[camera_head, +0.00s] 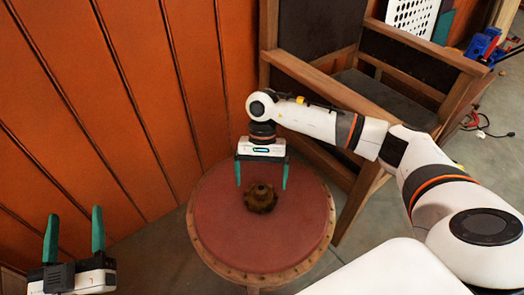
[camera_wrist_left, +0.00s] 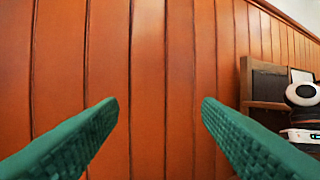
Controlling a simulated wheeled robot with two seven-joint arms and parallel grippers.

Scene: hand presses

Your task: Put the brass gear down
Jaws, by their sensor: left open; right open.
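The brass gear (camera_head: 260,198) is a dark brownish-gold toothed piece on the red top of a round stool (camera_head: 225,222), near its middle. My right gripper (camera_head: 262,186) is above the stool with its two green fingers apart, one on each side of the gear. From this angle I cannot tell whether either finger touches it. My left gripper (camera_head: 73,235) is at the lower left of the head view, open and empty, away from the stool. Its open green fingers also show in the left wrist view (camera_wrist_left: 160,110), facing the orange wall.
An orange plank wall (camera_head: 110,100) stands at the left and behind the stool. A wooden armchair (camera_head: 345,100) with dark panels stands close behind and right of the stool. Blue and red items (camera_head: 485,45) lie at the far right.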

